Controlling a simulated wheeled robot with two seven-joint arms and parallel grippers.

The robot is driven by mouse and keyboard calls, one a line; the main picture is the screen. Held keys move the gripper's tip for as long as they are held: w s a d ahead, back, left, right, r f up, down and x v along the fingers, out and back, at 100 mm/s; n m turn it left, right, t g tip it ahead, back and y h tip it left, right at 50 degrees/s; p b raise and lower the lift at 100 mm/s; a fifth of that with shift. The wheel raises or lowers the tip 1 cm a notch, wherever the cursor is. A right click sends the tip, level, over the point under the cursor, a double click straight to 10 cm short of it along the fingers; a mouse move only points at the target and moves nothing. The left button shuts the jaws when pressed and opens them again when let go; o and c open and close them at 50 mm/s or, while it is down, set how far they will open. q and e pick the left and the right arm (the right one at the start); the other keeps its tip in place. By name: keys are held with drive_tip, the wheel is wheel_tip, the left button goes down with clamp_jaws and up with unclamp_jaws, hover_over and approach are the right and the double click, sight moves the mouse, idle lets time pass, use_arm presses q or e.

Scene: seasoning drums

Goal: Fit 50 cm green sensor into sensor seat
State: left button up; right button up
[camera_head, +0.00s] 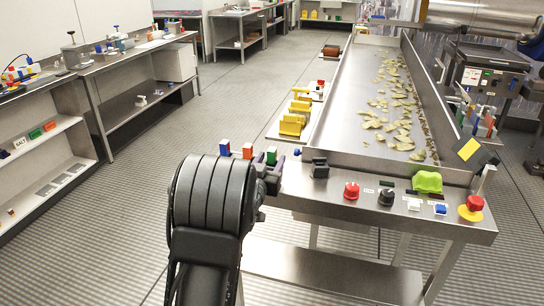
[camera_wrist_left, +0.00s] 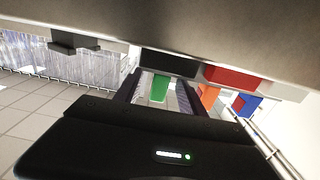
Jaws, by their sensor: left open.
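My left gripper (camera_head: 266,170) is at the near left corner of the steel conveyor table. The green sensor (camera_head: 271,156) stands upright right at its fingers, partly covered by them. In the left wrist view the green sensor (camera_wrist_left: 159,88) shows between the two dark fingers of the open left gripper (camera_wrist_left: 160,95). I cannot tell whether the fingers touch it. I cannot make out the sensor seat for certain. My right gripper is not in view.
The steel table (camera_head: 300,198) carries a black block (camera_head: 319,168), a red knob (camera_head: 351,191), a black knob (camera_head: 387,197), a green button cover (camera_head: 427,182) and a red emergency button (camera_head: 471,207) along its front. Chips lie on the conveyor (camera_head: 350,98). The floor (camera_head: 200,120) to the left is clear.

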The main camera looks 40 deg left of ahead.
use_arm(q)
drive_tip(key=shift+x, duration=0.95)
drive_tip(key=shift+c, duration=0.5)
clamp_jaws()
